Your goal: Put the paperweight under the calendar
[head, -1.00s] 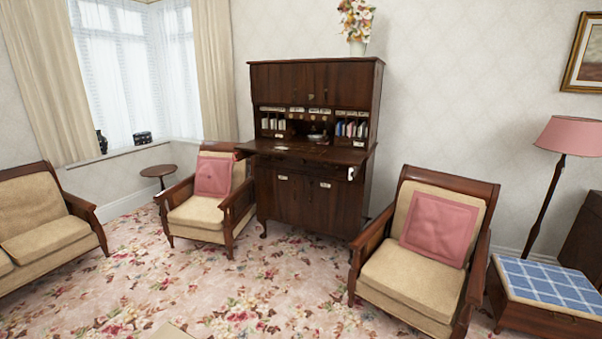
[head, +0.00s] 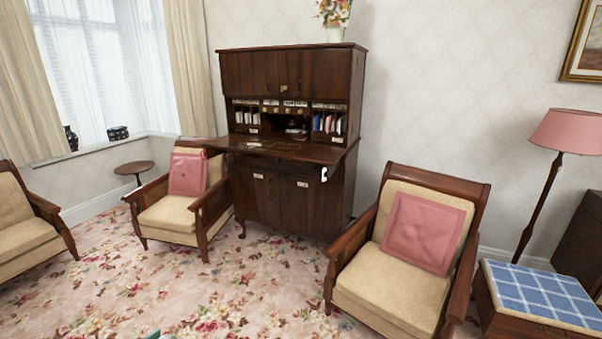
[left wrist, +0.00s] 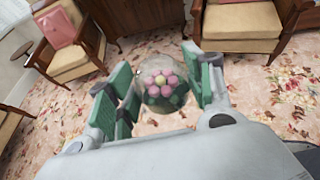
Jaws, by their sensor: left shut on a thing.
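The paperweight (left wrist: 161,92) is a clear glass ball with a pink and yellow flower inside. It sits between the green pads of my left gripper (left wrist: 163,78) in the left wrist view, which is shut on it and holds it above the carpet. In the head view, only a small green sliver shows at the bottom edge, too little to tell what it is. I cannot make out a calendar in either view. My right gripper is not in view.
A dark wooden bureau (head: 284,80) with an open writing flap (head: 275,150) stands against the wall. Armchairs stand to its left (head: 168,215) and front right (head: 390,297). A blue-checked stool (head: 540,292) is at the right. Flowered carpet (head: 240,285) lies open before the bureau.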

